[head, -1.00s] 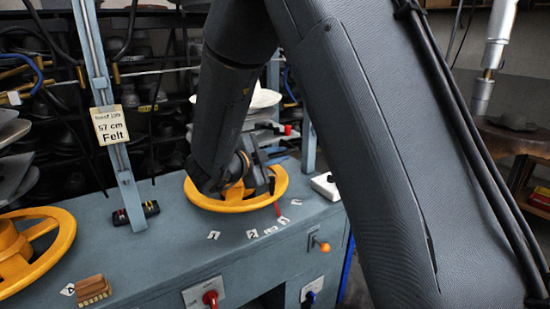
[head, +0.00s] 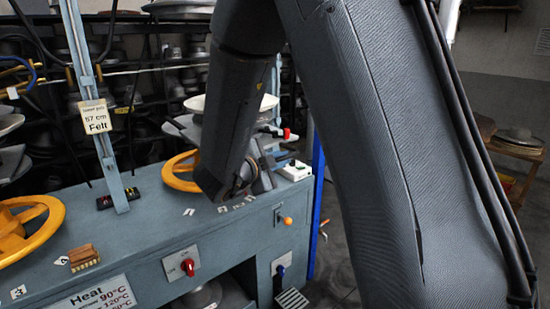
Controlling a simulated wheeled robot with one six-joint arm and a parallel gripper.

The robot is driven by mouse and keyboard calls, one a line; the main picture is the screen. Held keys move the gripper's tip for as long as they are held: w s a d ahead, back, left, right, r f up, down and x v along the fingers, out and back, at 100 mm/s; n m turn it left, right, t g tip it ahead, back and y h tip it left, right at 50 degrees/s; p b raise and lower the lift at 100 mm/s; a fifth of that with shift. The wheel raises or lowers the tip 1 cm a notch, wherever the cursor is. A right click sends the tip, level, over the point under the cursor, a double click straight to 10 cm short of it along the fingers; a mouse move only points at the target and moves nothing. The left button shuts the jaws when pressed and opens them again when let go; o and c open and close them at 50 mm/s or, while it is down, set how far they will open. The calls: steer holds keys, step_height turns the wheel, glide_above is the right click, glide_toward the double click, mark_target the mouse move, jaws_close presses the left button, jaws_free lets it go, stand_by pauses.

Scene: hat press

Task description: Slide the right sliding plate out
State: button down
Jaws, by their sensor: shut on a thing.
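My gripper (head: 264,181) hangs over the top of the blue-grey hat press, near its right front corner. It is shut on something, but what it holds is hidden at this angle. A yellow ring (head: 172,178) at the right of the press top shows only its left part, left of my gripper; my arm covers the rest. Another yellow ring (head: 50,222) stands at the left. I cannot make out for certain which part is the right sliding plate.
A white box (head: 293,171) is at the press's right end. An orange knob (head: 287,221) and a red knob (head: 188,267) stick out in front. A brown brush (head: 83,256) lies on top. Floor shows at the right.

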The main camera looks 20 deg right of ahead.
steer(key=shift+s+d, duration=0.1)
steer(key=shift+s, duration=0.15)
steer(key=c, duration=1.8)
jaws_free()
steer(key=shift+s, duration=0.2)
steer(key=shift+a, duration=0.2)
steer(key=b+v, duration=0.1)
steer(key=v, duration=0.6)
steer(key=shift+s+a+r+b, duration=0.1)
steer(key=shift+s+a+b, duration=0.1)
steer(key=shift+b, duration=0.2)
steer(key=shift+d, duration=0.1)
